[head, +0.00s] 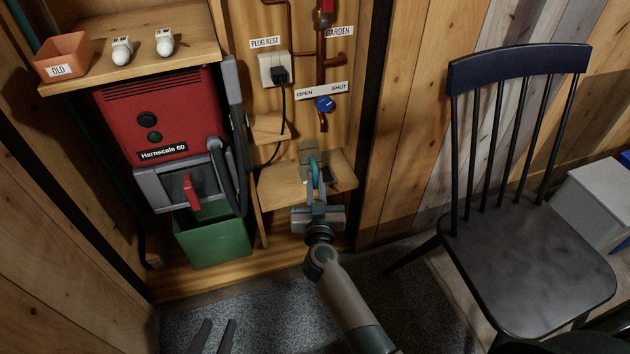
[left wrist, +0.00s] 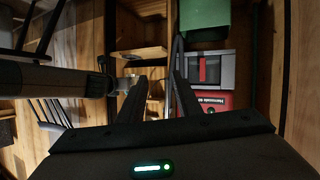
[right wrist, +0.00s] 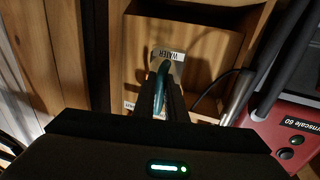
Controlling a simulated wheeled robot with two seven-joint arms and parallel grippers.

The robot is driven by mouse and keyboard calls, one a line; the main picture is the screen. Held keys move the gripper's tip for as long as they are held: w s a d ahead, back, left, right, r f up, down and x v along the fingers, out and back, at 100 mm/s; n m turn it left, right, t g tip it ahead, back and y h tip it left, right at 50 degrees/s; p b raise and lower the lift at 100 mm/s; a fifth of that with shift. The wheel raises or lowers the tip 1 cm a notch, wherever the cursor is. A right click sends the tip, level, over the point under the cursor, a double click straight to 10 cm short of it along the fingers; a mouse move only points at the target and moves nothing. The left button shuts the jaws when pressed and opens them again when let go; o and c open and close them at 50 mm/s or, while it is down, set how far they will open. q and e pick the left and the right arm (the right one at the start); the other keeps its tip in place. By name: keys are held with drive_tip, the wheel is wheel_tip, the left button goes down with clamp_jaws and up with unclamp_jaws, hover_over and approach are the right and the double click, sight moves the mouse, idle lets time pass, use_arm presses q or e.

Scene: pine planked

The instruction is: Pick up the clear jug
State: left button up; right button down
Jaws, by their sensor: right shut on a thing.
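The clear jug (head: 307,152) has a teal handle and shows at the small wooden shelf in the head view. In the right wrist view the jug (right wrist: 176,70) is partly hidden behind my fingers, beside a label reading WATER. My right gripper (head: 316,182) is shut on the teal handle; its fingers (right wrist: 163,98) are close together around it. I cannot tell whether the jug's base touches the shelf. My left gripper (head: 212,335) is open and empty, low at the front; its spread fingers (left wrist: 155,90) also show in the left wrist view.
The wooden shelf (head: 280,188) is below a socket with a black plug (head: 279,73) and hanging cord. A red machine (head: 165,115) and green bin (head: 212,238) stand left. A dark chair (head: 530,245) stands right. The grey floor (head: 270,315) is clear in front.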

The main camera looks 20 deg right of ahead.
use_arm(q)
drive_tip(key=shift+s+a+f+g, duration=0.15)
drive_tip(key=shift+s+f+g, duration=0.25)
drive_tip(key=shift+f, duration=0.2)
use_arm(e)
drive_tip(key=shift+s+r, duration=0.1)
drive_tip(key=shift+s, duration=0.05)
drive_tip(key=shift+d, duration=0.1)
